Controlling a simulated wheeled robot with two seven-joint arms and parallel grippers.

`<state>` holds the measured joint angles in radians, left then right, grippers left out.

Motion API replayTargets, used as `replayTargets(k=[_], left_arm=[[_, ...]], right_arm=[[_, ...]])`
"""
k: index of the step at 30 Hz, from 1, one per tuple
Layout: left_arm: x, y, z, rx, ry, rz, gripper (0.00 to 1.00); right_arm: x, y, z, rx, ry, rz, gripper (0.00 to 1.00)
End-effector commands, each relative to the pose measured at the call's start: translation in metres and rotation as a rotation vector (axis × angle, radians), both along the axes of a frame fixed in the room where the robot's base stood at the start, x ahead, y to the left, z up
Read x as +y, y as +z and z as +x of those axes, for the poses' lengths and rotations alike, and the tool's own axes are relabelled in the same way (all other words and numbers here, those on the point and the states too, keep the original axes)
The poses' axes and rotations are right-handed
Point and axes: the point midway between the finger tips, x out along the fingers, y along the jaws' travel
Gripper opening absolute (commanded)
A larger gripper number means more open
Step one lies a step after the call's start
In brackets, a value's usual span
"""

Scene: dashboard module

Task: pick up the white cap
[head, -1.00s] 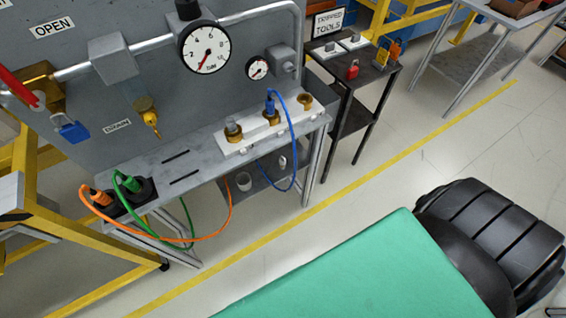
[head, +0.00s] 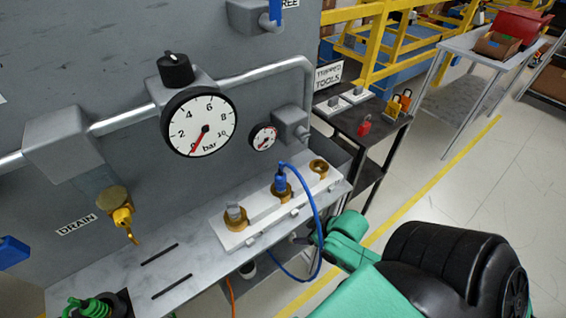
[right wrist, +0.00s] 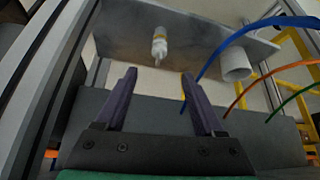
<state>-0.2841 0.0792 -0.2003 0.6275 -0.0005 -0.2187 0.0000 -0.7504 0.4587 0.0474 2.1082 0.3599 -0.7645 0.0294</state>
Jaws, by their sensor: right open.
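I cannot tell for sure which white piece is the cap. In the right wrist view, a small white piece with a narrow tip (right wrist: 159,46) shows ahead, between and beyond my fingertips. A larger white cylinder (right wrist: 237,65) is to its right. My right gripper (right wrist: 158,74) is open and empty, apart from both pieces. In the head view my right arm reaches to the bench's front right edge, and the gripper there is mostly hidden.
The bench (head: 110,275) carries a white block (head: 245,232) with brass fittings. A blue cable (head: 319,215) loops over its front edge and also crosses near my right finger in the wrist view. A dark tool cart (head: 378,140) stands right of the bench.

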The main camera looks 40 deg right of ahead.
Motion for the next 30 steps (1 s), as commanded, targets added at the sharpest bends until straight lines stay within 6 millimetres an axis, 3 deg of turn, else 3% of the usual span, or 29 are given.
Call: replayTargets(k=[3,7,18,21,27,29,30], left_arm=[[0.001,-0.011,-0.019,0.030,0.001,0.002,0.50],[0.002,-0.020,-0.029,0.046,0.001,0.004,0.50],[0.001,-0.035,-0.011,0.016,0.001,0.001,0.50],[0.001,-0.037,-0.011,0.016,0.001,0.001,0.50],[0.001,-0.036,-0.012,0.017,0.001,0.002,0.50],[0.001,-0.036,-0.012,0.019,0.001,0.002,0.50],[0.001,-0.036,-0.013,0.020,0.001,0.002,0.50]], right_arm=[[0.002,-0.026,0.016,-0.003,-0.002,0.001,0.70],[0.005,-0.055,0.035,-0.004,-0.003,0.000,0.70],[0.010,-0.108,0.067,-0.004,-0.003,0.000,0.70],[0.011,-0.117,0.073,-0.003,-0.001,-0.001,0.70],[0.011,-0.117,0.073,-0.002,-0.001,-0.001,0.70],[0.011,-0.117,0.073,-0.002,-0.001,-0.001,0.51],[0.011,-0.117,0.073,-0.002,-0.001,-0.001,0.36]])
